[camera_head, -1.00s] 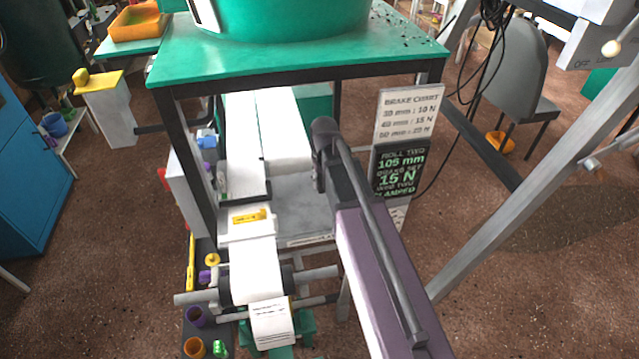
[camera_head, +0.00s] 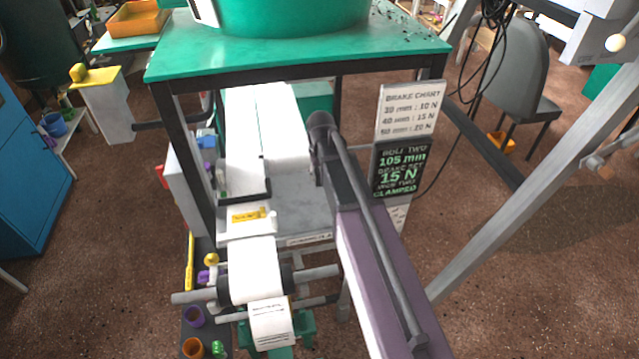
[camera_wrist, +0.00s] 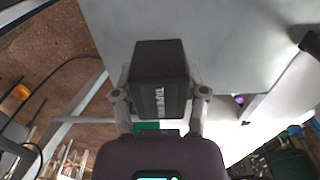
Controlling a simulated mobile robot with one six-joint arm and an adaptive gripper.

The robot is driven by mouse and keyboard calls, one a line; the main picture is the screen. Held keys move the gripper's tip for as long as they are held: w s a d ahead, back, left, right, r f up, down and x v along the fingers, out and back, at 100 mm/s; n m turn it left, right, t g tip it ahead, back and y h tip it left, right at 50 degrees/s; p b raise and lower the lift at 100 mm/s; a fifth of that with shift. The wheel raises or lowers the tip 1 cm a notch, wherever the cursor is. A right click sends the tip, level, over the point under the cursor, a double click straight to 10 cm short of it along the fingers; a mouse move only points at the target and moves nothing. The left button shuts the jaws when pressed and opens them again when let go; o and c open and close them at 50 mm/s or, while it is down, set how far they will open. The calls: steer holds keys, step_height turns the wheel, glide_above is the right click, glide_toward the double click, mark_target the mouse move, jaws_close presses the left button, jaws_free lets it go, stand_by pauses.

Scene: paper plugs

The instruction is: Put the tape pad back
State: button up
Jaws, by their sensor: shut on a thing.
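The tape pad (camera_wrist: 160,62) is a dark block with pale lettering on its near face, in the middle of the wrist view. My gripper (camera_wrist: 159,80) is shut on it, with one grey finger on each side. The pad is held against a backdrop of a pale grey surface (camera_wrist: 225,35); I cannot tell whether they touch. In the head view my purple arm reaches up from the lower right, and neither my gripper nor the pad can be made out there.
A green-topped table (camera_head: 300,62) stands over white paper webs (camera_head: 285,130) and a grey plate (camera_head: 300,212). Rollers (camera_head: 322,271) lie in front. A brake chart sign (camera_head: 408,112) and a dark sign (camera_head: 398,168) stand right of my arm. A slanted grey post (camera_head: 525,195) crosses the right.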

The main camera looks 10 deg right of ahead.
steer(key=shift+f+b, duration=0.75)
steer(key=shift+f, duration=0.35)
steer(key=shift+f, duration=0.1)
steer(key=o, duration=1)
step_height(320, 180, up, 12)
steer(key=p, duration=1.2)
steer(key=s, duration=1.7)
steer(key=shift+s, duration=0.1)
